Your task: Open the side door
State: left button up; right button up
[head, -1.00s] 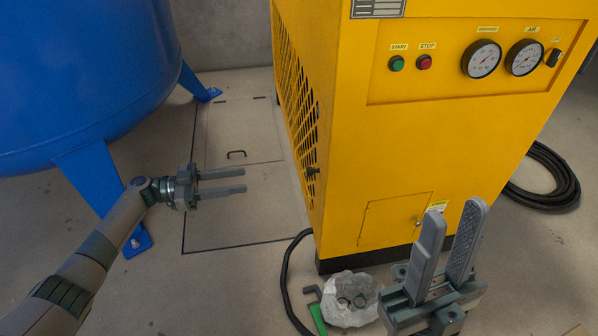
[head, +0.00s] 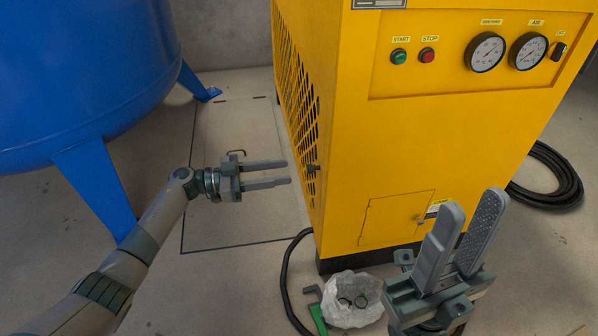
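The yellow machine (head: 360,170) stands in the middle. Its left side has a dark grille panel (head: 293,105) with a small dark knob or latch (head: 312,169) near its front edge. My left gripper (head: 290,172) is open and empty. Its fingers point right, toward the latch, with a small gap to it in the picture. My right gripper (head: 478,215) is open and empty, fingers up, in front of the machine's lower right front. A small outlined door (head: 395,220) with a keyhole is low on the machine's front.
A blue tank (head: 80,80) on legs stands at the left. A floor hatch (head: 235,125) lies between tank and machine. A coiled hose (head: 560,180) lies right.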

pick_arm(q)
jog(key=shift+w+d+b, duration=0.2)
jog(key=shift+d, duration=0.75)
jog(key=shift+w+d+b, duration=0.15)
jog(key=shift+w+d, duration=0.05)
jog(key=shift+d, duration=0.8)
jog(key=shift+w+d+b, duration=0.2)
jog(key=shift+d, duration=0.75)
jog(key=shift+c, duration=0.6)
grip_shut()
